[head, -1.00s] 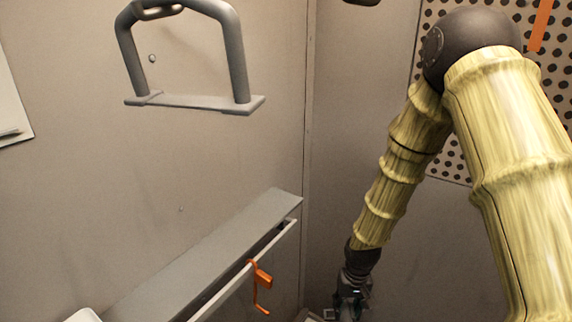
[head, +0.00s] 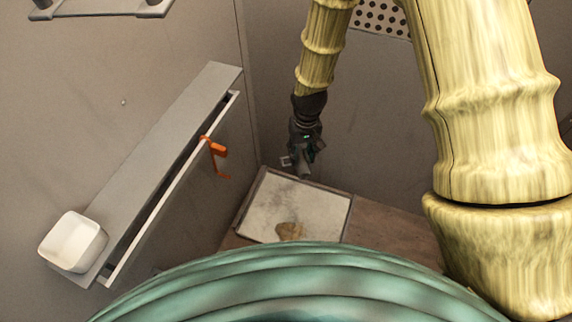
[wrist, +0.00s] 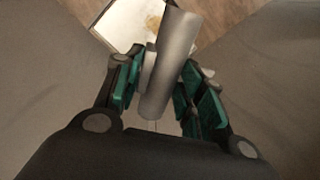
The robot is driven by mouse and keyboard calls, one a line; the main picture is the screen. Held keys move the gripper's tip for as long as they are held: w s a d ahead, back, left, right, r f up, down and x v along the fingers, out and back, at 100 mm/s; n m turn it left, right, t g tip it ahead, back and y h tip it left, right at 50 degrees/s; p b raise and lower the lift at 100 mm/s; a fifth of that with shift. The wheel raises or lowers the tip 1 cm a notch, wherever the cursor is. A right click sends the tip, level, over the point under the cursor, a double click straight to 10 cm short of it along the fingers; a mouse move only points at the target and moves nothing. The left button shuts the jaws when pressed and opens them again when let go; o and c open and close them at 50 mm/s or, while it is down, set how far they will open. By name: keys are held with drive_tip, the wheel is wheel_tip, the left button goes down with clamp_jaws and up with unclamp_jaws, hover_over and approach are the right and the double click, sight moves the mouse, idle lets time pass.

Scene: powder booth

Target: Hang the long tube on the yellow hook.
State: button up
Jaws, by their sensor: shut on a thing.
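In the wrist view, my gripper (wrist: 158,95) is shut on a smooth grey tube (wrist: 174,65). The tube runs between the green-padded fingers and leans slightly; its near end is close to the palm. In the head view only a small end of it shows below the fingers. No yellow hook shows; an orange hook (head: 217,150) hangs on the rail at the left wall, to the left of my gripper and apart from it.
A grey shelf (head: 150,155) with a white front rail (head: 165,195) runs along the left wall. A white bowl (head: 73,242) sits at its near end. A pale tray (head: 322,208) with a brown patch lies below my gripper on a brown surface (head: 395,235).

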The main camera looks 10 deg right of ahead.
drive_tip(key=f+m+b, duration=0.7)
drive_tip(key=f+b, duration=0.5)
drive_tip(key=f, duration=0.8)
drive_tip(key=w+f+m+b, duration=0.1)
drive_tip(key=f+m+b, duration=0.6)
drive_tip(key=f+b, duration=0.5)
drive_tip(key=w+f+m+b, duration=0.1)
drive_tip(key=f+m+b, duration=0.6)
drive_tip(key=f, duration=2.2)
drive_tip(key=shift+f+h+b, duration=0.1)
drive_tip(key=shift+h+b, duration=0.2)
drive_tip(key=shift+b, duration=2.35)
drive_tip(key=shift+w, duration=0.1)
drive_tip(key=w+d+b, duration=0.1)
drive_tip(key=w+b, duration=0.1)
drive_tip(key=w, duration=0.2)
drive_tip(key=w+d+f+b, duration=0.1)
drive_tip(key=w+b, duration=0.1)
drive_tip(key=w, duration=0.3)
drive_tip(key=w+d+b, duration=0.2)
drive_tip(key=w, duration=0.3)
drive_tip(key=shift+w+d+f, duration=0.1)
drive_tip(key=shift+w+f, duration=0.15)
drive_tip(key=shift+f, duration=0.05)
drive_tip(key=shift+w+d+f+b, duration=0.1)
drive_tip(key=shift+w+f+b, duration=0.1)
drive_tip(key=shift+f+b, duration=0.45)
drive_tip(key=shift+w+f+b, duration=0.2)
drive_tip(key=shift+f+b, duration=0.25)
drive_tip(key=shift+f, duration=0.35)
